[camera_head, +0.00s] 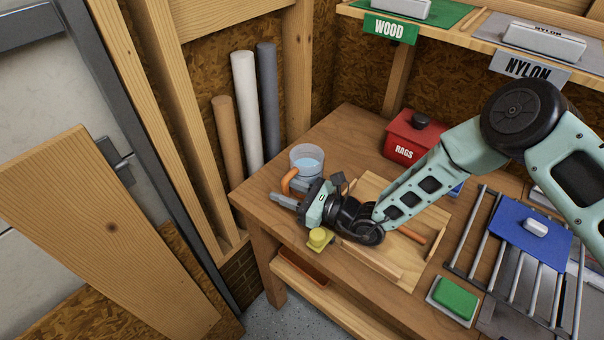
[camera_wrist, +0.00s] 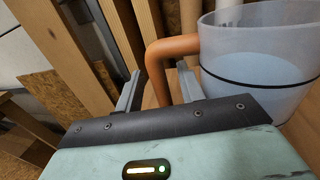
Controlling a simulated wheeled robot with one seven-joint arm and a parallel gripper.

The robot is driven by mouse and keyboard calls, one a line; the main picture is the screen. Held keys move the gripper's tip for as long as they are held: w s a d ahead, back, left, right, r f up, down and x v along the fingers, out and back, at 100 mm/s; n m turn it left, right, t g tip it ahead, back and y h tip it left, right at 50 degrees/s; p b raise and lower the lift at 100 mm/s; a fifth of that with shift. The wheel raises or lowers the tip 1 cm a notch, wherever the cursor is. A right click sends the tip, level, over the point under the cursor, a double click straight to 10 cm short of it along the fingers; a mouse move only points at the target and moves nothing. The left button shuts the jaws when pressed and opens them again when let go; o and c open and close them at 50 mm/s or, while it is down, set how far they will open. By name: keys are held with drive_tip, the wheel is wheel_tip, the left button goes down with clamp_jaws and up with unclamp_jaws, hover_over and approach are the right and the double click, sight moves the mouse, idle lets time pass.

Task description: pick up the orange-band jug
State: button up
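The jug (camera_head: 307,156) is a clear tub with pale blue liquid and an orange handle (camera_head: 290,181), upright at the table's far left corner. In the wrist view the jug (camera_wrist: 262,60) fills the right side; its visible band is dark, and the orange is on the handle (camera_wrist: 157,75). My gripper (camera_head: 282,194) is at the handle side, low over the table. In the wrist view my gripper (camera_wrist: 158,78) is open, with the handle's upright part between its fingers and gaps visible on both sides. The handle's lower end is hidden by my gripper.
A yellow object (camera_head: 319,239) sits just below my gripper near the table's edge. A wooden tray (camera_head: 372,268) lies under my arm. A red RAGS box (camera_head: 408,140) stands behind, and a metal rack (camera_head: 477,232) is at right. Tubes (camera_head: 244,110) lean against the wall.

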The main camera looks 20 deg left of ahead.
drive_tip(key=shift+a, duration=0.15)
clamp_jaws()
drive_tip(key=shift+r, duration=0.2)
